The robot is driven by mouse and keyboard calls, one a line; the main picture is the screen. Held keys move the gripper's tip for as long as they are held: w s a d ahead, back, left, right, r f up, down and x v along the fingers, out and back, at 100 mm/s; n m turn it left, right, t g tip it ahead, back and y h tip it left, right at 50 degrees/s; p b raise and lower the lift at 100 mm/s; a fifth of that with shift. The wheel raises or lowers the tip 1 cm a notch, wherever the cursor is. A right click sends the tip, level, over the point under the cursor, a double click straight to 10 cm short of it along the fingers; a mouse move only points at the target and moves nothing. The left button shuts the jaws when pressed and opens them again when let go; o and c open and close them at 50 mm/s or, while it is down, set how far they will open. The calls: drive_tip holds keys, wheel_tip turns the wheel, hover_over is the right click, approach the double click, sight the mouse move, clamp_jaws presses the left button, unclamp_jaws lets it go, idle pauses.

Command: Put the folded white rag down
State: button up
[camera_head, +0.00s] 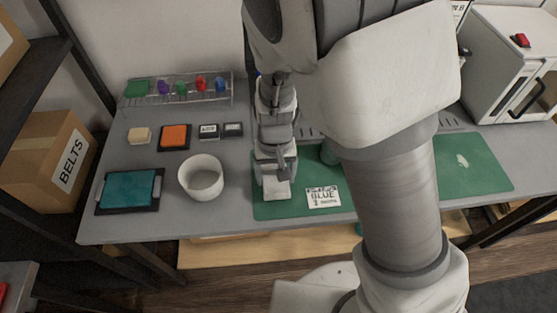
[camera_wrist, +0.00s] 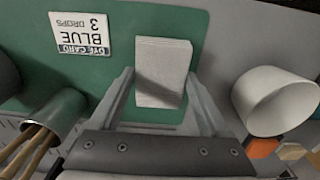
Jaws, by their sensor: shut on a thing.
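The folded white rag (camera_head: 276,190) is between the fingers of my gripper (camera_head: 275,176), which is shut on it. In the wrist view the rag (camera_wrist: 163,62) is a pale flat block reaching out beyond the two fingertips, with a shadow across its lower part. It is over the left end of the green mat (camera_head: 385,199). I cannot tell whether it touches the mat or hangs just above it.
A white card reading BLUE (camera_head: 323,197) lies on the mat right of the rag. A white bowl (camera_head: 201,190) stands to the left. A cup with wooden sticks (camera_wrist: 57,110) stands nearby.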

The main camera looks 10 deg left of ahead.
drive_tip(key=shift+f, duration=1.25)
drive_tip(key=shift+f+b, duration=0.2)
drive_tip(key=shift+b, duration=0.2)
drive_tip(key=o, duration=1)
drive_tip(key=shift+o, duration=0.2)
drive_tip(key=shift+r, duration=0.15)
